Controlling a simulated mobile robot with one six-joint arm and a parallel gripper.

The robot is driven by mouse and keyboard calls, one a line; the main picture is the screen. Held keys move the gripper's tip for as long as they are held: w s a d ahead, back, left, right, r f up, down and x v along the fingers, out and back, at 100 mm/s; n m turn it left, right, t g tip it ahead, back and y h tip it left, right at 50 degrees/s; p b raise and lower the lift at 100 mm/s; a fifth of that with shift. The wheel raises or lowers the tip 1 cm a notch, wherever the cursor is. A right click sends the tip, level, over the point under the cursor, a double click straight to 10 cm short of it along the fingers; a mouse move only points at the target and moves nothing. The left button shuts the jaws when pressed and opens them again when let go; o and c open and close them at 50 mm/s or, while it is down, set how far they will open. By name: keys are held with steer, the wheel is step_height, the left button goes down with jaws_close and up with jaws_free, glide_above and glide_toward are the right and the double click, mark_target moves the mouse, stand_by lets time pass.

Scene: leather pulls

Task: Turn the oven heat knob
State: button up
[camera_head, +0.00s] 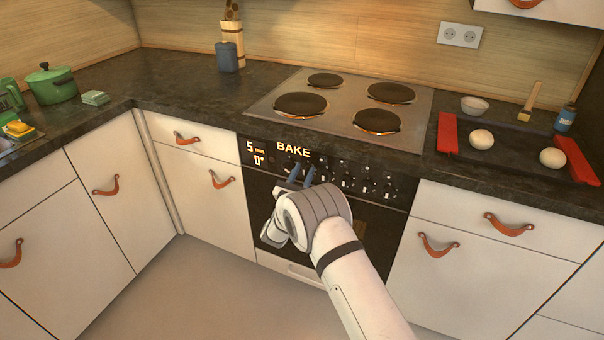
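The oven's black control panel (330,172) runs below the worktop edge. Its lit display (256,153) reads "5 min" and "0°", with "BAKE" beside it. Several small dark knobs (366,186) with light marks sit along the right part of the panel; I cannot tell which one is the heat knob. My gripper (303,170) is at the panel just under the word BAKE. Its two blue fingers point up at the panel with a gap between them, and nothing clearly shows in the gap. My wrist hides part of the panel and the oven door (374,228).
Above the oven is a hob (340,103) with several dark plates. A tray with red handles (512,143) holds pale dough balls at right. White drawers with leather pulls (508,225) flank the oven. The floor (215,290) at front left is clear.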

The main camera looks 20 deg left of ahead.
steer(key=shift+c, duration=0.3)
jaws_close()
